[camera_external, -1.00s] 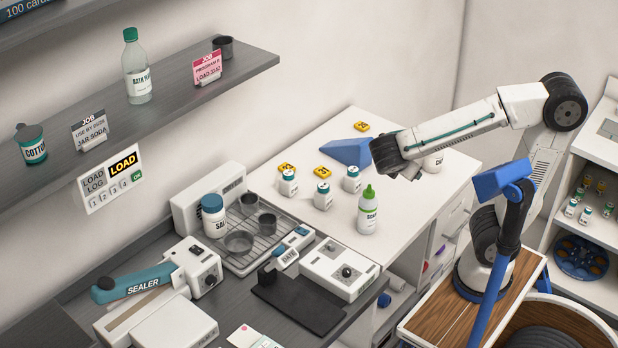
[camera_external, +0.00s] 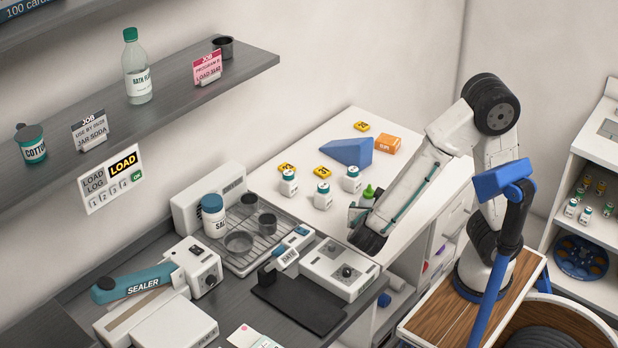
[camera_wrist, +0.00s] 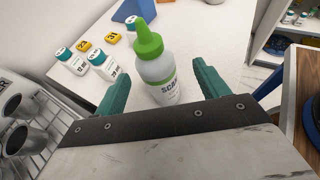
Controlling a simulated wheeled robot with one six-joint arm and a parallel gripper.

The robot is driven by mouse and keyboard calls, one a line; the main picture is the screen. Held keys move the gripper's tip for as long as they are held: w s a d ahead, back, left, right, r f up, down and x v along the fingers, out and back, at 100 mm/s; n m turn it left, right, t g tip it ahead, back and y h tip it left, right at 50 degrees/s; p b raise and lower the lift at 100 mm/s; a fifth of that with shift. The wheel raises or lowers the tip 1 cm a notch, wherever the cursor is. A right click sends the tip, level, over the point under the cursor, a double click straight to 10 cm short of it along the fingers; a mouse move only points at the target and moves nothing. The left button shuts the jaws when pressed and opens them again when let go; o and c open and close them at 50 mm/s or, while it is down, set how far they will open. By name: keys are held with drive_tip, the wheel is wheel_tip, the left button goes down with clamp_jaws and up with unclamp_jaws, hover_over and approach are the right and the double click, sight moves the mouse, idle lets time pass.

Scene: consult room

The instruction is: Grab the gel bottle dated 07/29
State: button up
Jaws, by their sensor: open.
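The gel bottle (camera_wrist: 158,72) is white with a green pointed cap and a label starting "SCA"; no date is legible on it. In the wrist view it stands between the two teal fingers of my gripper (camera_wrist: 161,76), which is open, with a visible space beside the bottle. In the external view only the bottle's green tip (camera_external: 368,191) shows; my arm hides the rest. My gripper (camera_external: 358,216) is low over the front of the white table there, its fingers partly hidden.
Several small teal-capped bottles (camera_external: 323,195) stand left of the gel bottle, with yellow number tags (camera_external: 322,172) behind them. A blue wedge (camera_external: 347,152) and an orange box (camera_external: 387,144) lie farther back. A white device (camera_external: 340,267) is near the front edge.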

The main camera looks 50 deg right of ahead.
drive_tip(key=x, duration=0.6)
drive_tip(key=shift+w+d+f, duration=0.1)
drive_tip(key=shift+w+f, duration=0.1)
drive_tip(key=shift+w, duration=0.2)
drive_tip(key=c, duration=1.2)
